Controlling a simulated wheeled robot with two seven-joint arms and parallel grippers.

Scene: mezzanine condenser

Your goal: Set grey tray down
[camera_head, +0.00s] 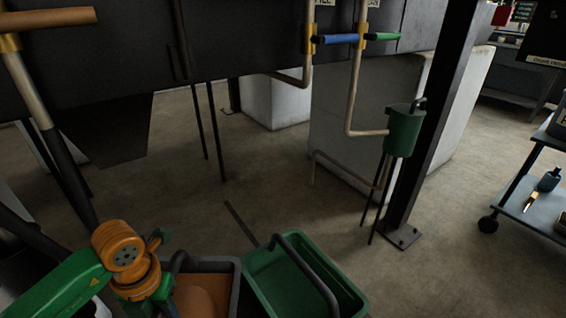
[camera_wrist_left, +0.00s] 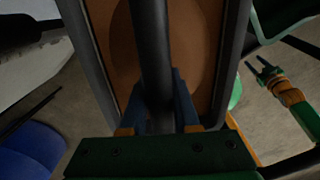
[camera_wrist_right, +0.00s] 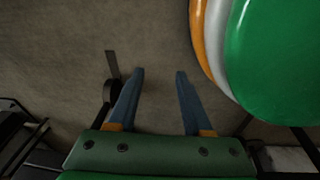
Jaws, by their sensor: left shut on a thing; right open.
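The grey tray (camera_head: 237,277) is at the bottom of the head view, with a dark rim and an orange-brown inside. In the left wrist view, my left gripper (camera_wrist_left: 158,103) is shut on its dark bar handle (camera_wrist_left: 152,40), with the brown inside (camera_wrist_left: 198,50) below. I cannot tell whether the tray's underside touches anything. My right gripper (camera_wrist_right: 160,73) is open and empty above bare floor in the right wrist view. It also shows at the right of the left wrist view (camera_wrist_left: 264,68), apart from the tray. The head view does not show it.
A green tray (camera_head: 262,285) with a dark handle sits close to the grey tray's right. A wheeled trolley (camera_head: 528,200) stands at right. Concrete floor (camera_head: 270,205) ahead is mostly clear, with thin legs standing on it.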

